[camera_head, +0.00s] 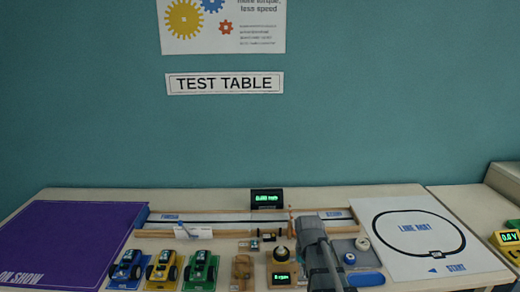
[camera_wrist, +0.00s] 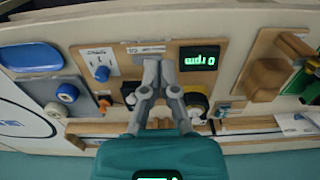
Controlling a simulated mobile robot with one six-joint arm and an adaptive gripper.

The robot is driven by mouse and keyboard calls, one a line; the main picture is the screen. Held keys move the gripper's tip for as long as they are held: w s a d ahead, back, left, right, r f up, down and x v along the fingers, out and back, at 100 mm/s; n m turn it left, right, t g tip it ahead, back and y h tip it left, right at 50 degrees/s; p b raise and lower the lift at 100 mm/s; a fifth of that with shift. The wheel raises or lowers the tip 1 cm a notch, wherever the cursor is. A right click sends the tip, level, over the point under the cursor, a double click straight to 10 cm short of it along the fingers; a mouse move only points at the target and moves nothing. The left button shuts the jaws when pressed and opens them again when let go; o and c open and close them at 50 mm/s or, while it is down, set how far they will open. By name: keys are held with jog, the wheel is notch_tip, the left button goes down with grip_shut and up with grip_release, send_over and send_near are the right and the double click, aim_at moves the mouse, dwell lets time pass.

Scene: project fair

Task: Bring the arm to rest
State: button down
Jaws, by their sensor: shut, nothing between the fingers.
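My gripper (camera_wrist: 160,66) shows in the wrist view with its two grey fingers close together at the tips and nothing between them. It is over the test table's boards, in front of the wooden board with the green display (camera_wrist: 199,58). A dark round knob (camera_wrist: 196,104) is just right of the fingers. I cannot tell the height of the fingertips above the boards. In the head view my grey arm reaches in over the table (camera_head: 400,192) right of centre, and my fingers cannot be made out there.
Blue, yellow and green toy cars (camera_head: 200,268) stand front left, beside a purple mat (camera_head: 65,240). A long wooden track (camera_head: 230,234) runs behind. A white line mat (camera_head: 440,262) lies right. A small display (camera_head: 267,199) stands at the back. A blue pad (camera_head: 367,279) is close to my arm.

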jog(key=s+r+p, duration=0.3)
jog(key=s, duration=0.6)
jog(key=shift+s+d+r, duration=0.25)
jog(key=shift+s+r, duration=0.1)
jog(key=shift+r, duration=0.05)
dwell(0.8)
